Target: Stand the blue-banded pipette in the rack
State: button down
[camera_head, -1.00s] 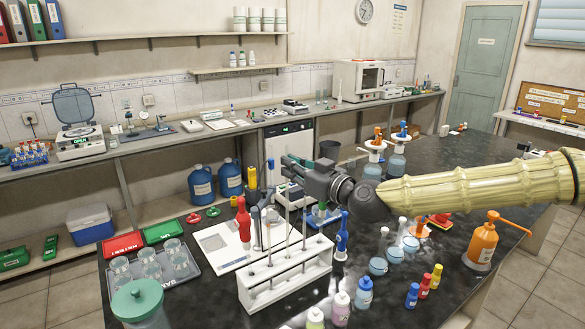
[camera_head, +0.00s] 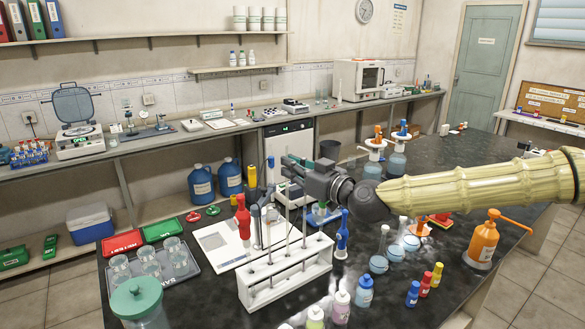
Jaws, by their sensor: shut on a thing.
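The white rack (camera_head: 287,282) stands on the dark bench, with several holes in its top. My gripper (camera_head: 272,188) is behind and above it, reaching in from the right, shut on a thin upright pipette. A blue mark shows near the top of this blue-banded pipette (camera_head: 270,162). Its thin stem runs down toward the left part of the rack; I cannot tell whether its tip is inside a hole. Other thin pipettes (camera_head: 304,222) stand upright in the rack to the right. My fingertips are small and partly hidden among the thin stems.
A red pipettor (camera_head: 243,220) stands left of the rack and a blue one (camera_head: 342,238) right of it. A tray of beakers (camera_head: 196,268) and a green-lidded jar (camera_head: 137,298) are at left. Flasks (camera_head: 379,262) and small bottles (camera_head: 340,308) stand at right and front.

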notch_tip(320, 180, down, 6)
jog(key=b, duration=0.5)
jog(key=shift+b, duration=0.3)
dwell(0.5)
jog(key=shift+f+b, duration=1.1)
jog(key=shift+f, duration=0.45)
dwell(0.9)
jog(key=c, duration=1.5)
grip_release()
jog(key=shift+v, duration=6.05)
